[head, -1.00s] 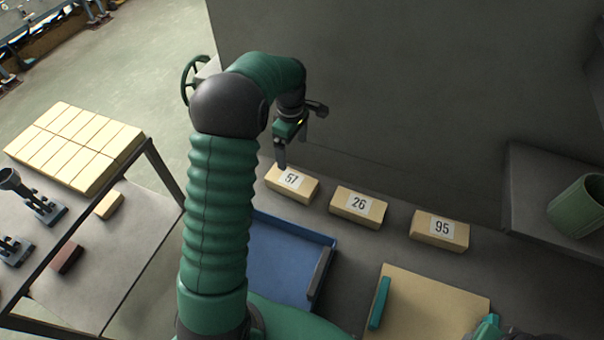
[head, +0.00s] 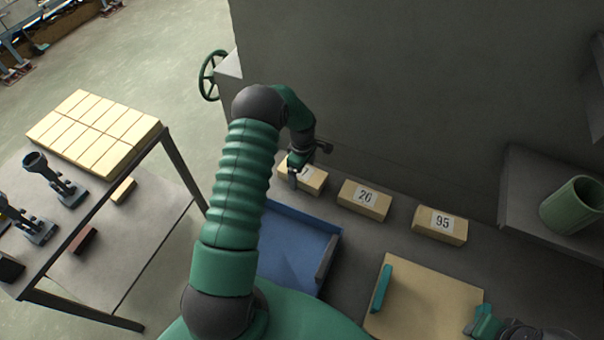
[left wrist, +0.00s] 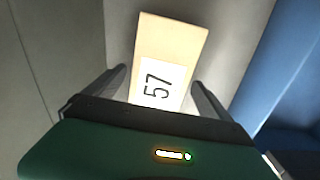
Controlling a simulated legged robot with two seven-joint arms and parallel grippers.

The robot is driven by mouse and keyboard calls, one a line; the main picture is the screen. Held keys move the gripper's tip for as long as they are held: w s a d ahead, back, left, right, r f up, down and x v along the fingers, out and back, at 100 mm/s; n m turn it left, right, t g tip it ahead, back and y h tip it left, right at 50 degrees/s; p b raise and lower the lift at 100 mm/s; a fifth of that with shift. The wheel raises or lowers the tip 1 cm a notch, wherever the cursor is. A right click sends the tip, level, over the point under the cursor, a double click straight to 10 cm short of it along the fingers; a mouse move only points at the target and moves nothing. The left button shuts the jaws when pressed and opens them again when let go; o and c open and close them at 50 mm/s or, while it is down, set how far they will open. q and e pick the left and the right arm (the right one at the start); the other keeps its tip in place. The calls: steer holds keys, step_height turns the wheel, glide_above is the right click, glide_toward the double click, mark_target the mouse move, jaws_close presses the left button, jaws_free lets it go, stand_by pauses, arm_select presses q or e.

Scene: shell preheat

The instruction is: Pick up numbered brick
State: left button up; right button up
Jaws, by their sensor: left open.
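The pale yellow brick labelled 57 (head: 315,182) lies on the grey bench at the left end of a row, partly hidden by my left gripper (head: 299,168). In the left wrist view, brick 57 (left wrist: 172,45) shows between the two open fingers of my left gripper (left wrist: 160,78), with a gap on each side. Brick 26 (head: 364,200) and brick 95 (head: 440,225) lie farther right, labels up. A dark part at the bottom right edge seems to be my right gripper (head: 515,331); its jaws are unclear.
A blue tray (head: 290,235) lies in front of brick 57. A tan board (head: 425,305) with a teal handle (head: 382,288) lies right of it. A grey wall rises behind the row. A green cylinder (head: 572,205) stands on a ledge at right. A rack with stacked bricks (head: 95,130) stands left.

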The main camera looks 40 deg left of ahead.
arm_select(q)
steer(key=shift+w+f, duration=0.15)
steer(key=shift+w, duration=0.1)
steer(key=c, duration=0.6)
steer(key=shift+s+a, duration=0.15)
steer(key=c, duration=1.3)
